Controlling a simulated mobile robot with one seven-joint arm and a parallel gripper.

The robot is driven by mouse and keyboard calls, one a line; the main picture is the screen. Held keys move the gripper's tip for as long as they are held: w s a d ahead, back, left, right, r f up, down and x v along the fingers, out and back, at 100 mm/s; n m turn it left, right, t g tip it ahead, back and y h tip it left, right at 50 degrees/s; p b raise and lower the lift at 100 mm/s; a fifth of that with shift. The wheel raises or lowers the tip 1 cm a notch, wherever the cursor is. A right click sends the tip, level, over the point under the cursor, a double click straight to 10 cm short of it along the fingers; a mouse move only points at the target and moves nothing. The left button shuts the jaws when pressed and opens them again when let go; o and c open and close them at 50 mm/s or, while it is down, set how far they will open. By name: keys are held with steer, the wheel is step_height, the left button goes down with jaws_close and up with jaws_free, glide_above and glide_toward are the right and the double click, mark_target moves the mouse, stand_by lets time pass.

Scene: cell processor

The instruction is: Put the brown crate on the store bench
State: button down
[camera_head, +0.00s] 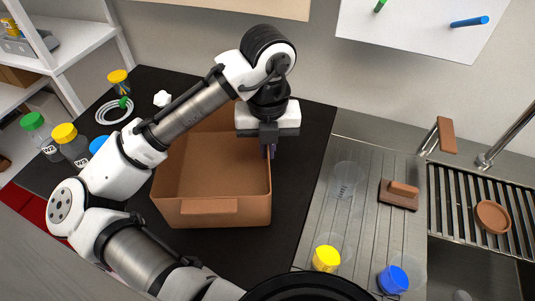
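The brown crate (211,211) sits upright on a black bench top (302,197) in the middle of the view. It looks empty inside, though my arm hides part of its left and back. My gripper (268,152) points down at the crate's right wall, near the back right corner. The fingers are at the rim, and one dark finger shows just outside the wall. Whether they press on the wall is too small to tell.
Bottles with green (32,121) and yellow (63,133) caps and a coiled hose (114,111) stand left. A white shelf (75,45) is at the back left. Right are a steel drainer (370,215), yellow-lidded (326,259) and blue-lidded (393,280) containers, a brush (399,194) and a sink.

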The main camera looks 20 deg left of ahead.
steer(key=shift+f, duration=1.65)
steer(key=c, duration=1.7)
jaws_free()
step_height(320, 180, up, 12)
steer(key=shift+r+b, duration=0.15)
steer(key=shift+b, duration=0.35)
